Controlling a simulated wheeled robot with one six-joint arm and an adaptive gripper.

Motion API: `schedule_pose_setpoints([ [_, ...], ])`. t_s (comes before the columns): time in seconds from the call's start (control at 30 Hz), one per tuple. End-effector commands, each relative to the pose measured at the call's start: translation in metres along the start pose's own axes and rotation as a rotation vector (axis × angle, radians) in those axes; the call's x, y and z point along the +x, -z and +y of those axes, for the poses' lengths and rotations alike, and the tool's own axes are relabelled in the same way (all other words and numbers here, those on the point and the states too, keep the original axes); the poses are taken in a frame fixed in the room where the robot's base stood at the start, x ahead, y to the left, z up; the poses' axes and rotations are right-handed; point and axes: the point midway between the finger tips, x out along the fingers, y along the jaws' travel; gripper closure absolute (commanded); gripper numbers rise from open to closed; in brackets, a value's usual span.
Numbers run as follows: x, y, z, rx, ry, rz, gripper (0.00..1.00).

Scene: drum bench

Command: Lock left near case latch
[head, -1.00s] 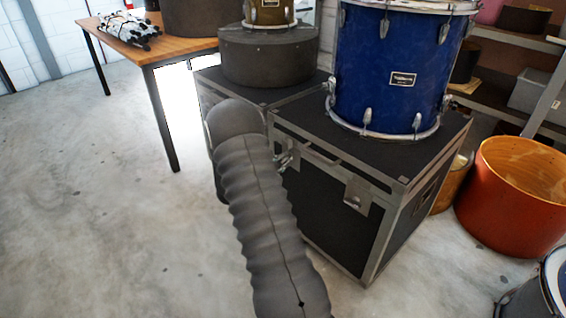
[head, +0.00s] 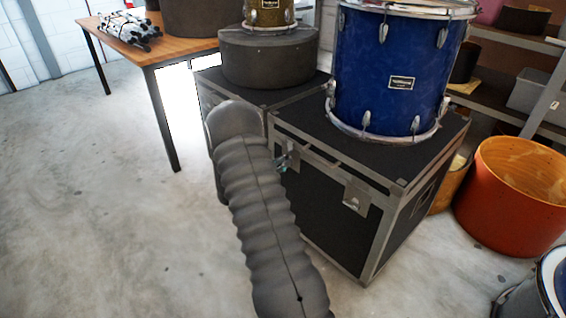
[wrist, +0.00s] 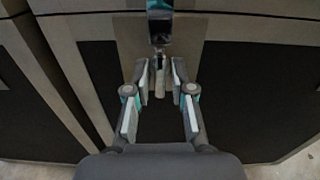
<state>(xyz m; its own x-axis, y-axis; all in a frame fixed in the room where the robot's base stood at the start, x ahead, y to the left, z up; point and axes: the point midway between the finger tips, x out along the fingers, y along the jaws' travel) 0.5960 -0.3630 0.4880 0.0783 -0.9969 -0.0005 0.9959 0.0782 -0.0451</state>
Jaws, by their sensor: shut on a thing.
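The black flight case (head: 325,205) with metal edges stands on the floor under a blue drum. Its left near latch (wrist: 159,28) shows in the wrist view as a metal piece on a plate at the lid seam. My gripper (wrist: 160,78) is shut on the lower part of the latch, with a fingertip on either side of it. The right near latch (head: 356,195) is in plain view on the same front face.
The blue drum (head: 388,75) stands on the case lid. A second case (head: 262,92) with a round dark drum case (head: 268,58) stands behind on the left. An orange drum shell (head: 515,195) is at right. The floor at left is clear.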

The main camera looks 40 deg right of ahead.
Motion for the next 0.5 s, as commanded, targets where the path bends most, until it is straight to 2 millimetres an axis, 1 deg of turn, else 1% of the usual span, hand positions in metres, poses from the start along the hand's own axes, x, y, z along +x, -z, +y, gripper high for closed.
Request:
schedule_pose_setpoints([
  [0.47, 0.0, 0.0007, -0.0004, -0.013, 0.001, 0.0, 1.0],
  [0.5, 0.0, 0.0007, -0.0004, -0.013, 0.001, 0.0, 0.67],
])
